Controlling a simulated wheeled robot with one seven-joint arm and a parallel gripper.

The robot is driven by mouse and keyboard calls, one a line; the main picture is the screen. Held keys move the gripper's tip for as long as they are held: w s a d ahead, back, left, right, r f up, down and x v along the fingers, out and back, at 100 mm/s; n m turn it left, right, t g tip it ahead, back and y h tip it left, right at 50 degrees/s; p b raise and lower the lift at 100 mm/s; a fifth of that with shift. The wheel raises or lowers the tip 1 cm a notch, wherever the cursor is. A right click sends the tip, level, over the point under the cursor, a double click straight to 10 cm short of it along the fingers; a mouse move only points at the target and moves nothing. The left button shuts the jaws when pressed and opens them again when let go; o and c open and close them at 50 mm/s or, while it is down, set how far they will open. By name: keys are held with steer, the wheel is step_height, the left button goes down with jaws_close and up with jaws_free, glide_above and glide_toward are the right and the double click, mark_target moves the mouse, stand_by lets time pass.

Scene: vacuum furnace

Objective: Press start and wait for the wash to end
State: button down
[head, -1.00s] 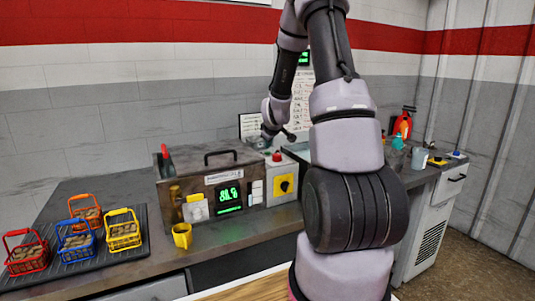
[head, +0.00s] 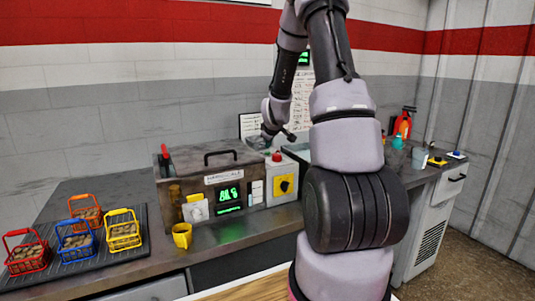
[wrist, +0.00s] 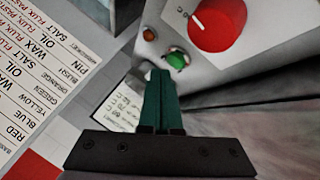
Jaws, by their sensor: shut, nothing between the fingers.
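In the wrist view my gripper (wrist: 159,76) is shut and empty, its green fingers together. The tips lie just below and left of a round green button (wrist: 177,60) on a light panel; I cannot tell if they touch it. In the head view my gripper (head: 284,138) hangs at the wall side of the bench, behind a grey box with a red button on top (head: 277,157) and a yellow dial. A lidded machine (head: 212,160) stands left of it, its green display (head: 230,197) lit and its lid closed. The display digits are too blurred to read surely.
An orange-brown indicator (wrist: 150,34) and a large red knob (wrist: 218,22) sit by the green button. A printed chart (wrist: 45,75) is at the left. Several coloured baskets (head: 124,233) stand on a black ribbed mat; a yellow mug (head: 182,235) stands before the machine.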

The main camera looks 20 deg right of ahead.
mark_target(269, 153)
steer(key=shift+f, duration=0.1)
steer(key=shift+f, duration=0.3)
steer(key=shift+f, duration=0.4)
stand_by(0.6)
steer(key=shift+r, duration=0.85)
steer(key=shift+r, duration=2.5)
